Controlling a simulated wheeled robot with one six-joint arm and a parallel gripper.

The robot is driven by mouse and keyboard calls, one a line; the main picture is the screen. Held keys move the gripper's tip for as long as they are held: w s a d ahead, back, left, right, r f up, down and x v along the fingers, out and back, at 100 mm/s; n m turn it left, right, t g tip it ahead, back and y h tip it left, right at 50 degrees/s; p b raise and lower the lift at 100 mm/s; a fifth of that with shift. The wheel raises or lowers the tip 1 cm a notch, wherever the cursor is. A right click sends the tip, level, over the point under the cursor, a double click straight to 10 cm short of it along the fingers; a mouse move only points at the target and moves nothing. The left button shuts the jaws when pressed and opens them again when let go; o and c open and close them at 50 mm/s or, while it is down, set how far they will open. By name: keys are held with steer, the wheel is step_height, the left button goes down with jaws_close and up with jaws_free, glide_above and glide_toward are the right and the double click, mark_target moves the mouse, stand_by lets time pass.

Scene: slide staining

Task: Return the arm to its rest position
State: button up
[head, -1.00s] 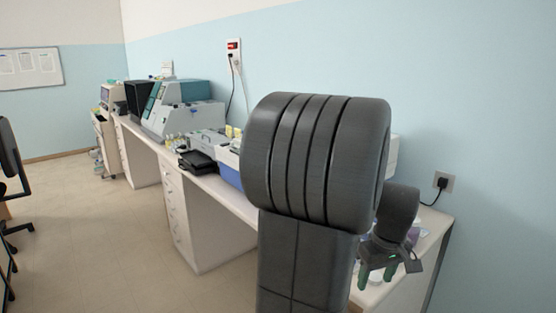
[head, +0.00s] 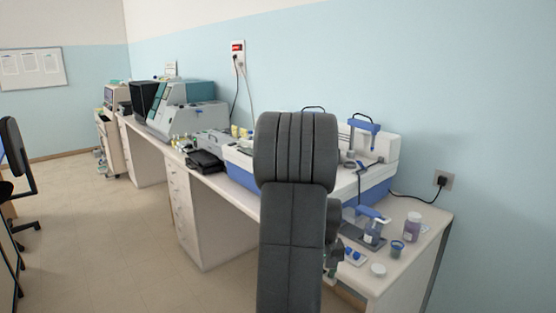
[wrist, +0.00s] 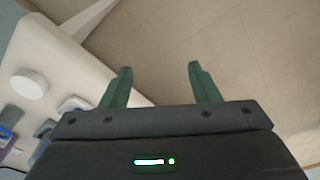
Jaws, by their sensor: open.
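My gripper shows in the wrist view (wrist: 160,84) with its two green fingers apart and nothing between them. It hangs over the floor beside the bench edge. In the head view my gripper (head: 331,272) is largely hidden behind my own dark arm, low near the bench's front edge. My arm stands upright in the middle of the head view and hides part of the bench.
The bench (head: 405,277) carries a white-and-blue machine (head: 378,180), a purple-tinted jar (head: 413,227), a small blue cup (head: 397,249) and a white round lid (head: 378,270). The lid also shows in the wrist view (wrist: 29,83). Open floor (head: 110,240) lies left.

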steer(key=shift+w+a+f, duration=0.35)
steer(key=shift+a, duration=0.2)
